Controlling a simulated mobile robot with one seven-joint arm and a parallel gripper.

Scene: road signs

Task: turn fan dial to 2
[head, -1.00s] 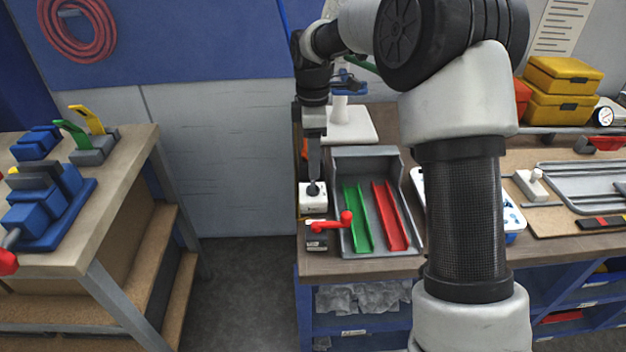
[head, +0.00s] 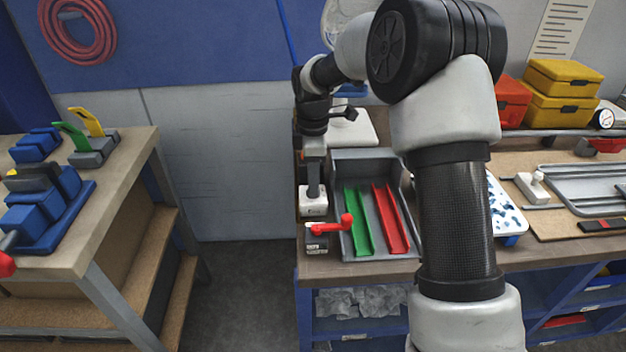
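The fan shows in part behind my arm. A pale round cage (head: 338,14) is at the top edge, and a white base (head: 357,128) stands at the back left of the right-hand bench. My arm covers much of the fan between them. I cannot make out the dial or its setting. My gripper (head: 313,143) points down at the bench's left end, left of the white base and above a white box with a grey lever. Its fingertips are too small to tell whether they are open or touching anything.
The white lever box (head: 313,204) and a red crank (head: 331,228) stand at the bench's left front. A grey tray (head: 381,252) with green and red channels lies beside them. Yellow boxes (head: 563,103) are at the back right. Another bench (head: 112,200) stands left across a gap.

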